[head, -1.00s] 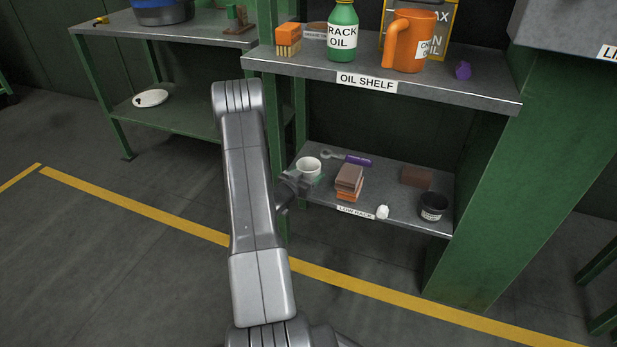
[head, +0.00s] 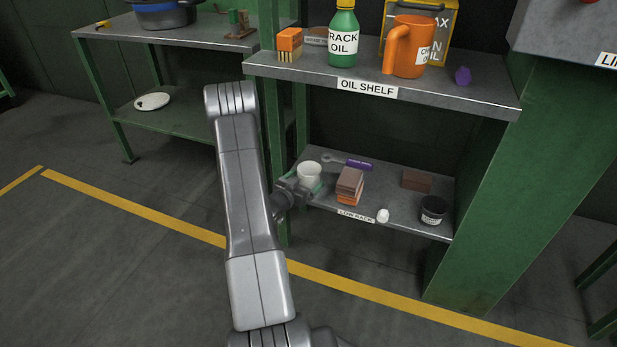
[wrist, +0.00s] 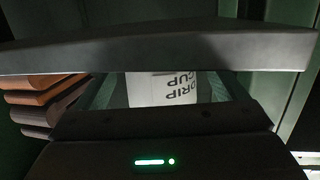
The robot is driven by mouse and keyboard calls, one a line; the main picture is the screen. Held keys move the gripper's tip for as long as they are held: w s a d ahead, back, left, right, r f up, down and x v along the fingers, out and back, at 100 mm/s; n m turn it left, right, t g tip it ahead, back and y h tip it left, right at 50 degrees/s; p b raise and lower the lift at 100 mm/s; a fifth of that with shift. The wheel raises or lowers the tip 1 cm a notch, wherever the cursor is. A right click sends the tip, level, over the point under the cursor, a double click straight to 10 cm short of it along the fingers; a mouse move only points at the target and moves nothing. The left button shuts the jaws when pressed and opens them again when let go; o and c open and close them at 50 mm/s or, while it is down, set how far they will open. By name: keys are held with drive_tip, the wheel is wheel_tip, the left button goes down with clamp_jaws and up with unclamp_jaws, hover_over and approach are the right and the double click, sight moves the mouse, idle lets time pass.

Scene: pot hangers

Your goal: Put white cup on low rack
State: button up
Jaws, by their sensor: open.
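The white cup (head: 309,174) stands upright at the left end of the low rack (head: 397,212). In the wrist view the cup (wrist: 165,88) appears upside down with "DRIP CUP" lettering, between the two fingers. My gripper (head: 303,186) is open at the rack's left front, with its fingers around or just beside the cup. Part of the cup is hidden behind the grey shelf edge that crosses the wrist view. I cannot tell whether the fingers touch it.
Stacked brown and orange blocks (head: 349,186) stand just right of the cup. A purple-handled wrench (head: 358,164) lies behind. The oil shelf (head: 460,92) hangs above.

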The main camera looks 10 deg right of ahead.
drive_tip(key=p+v, duration=0.1)
drive_tip(key=v, duration=0.8)
drive_tip(key=shift+a+p, duration=0.15)
drive_tip(key=shift+p, duration=0.2)
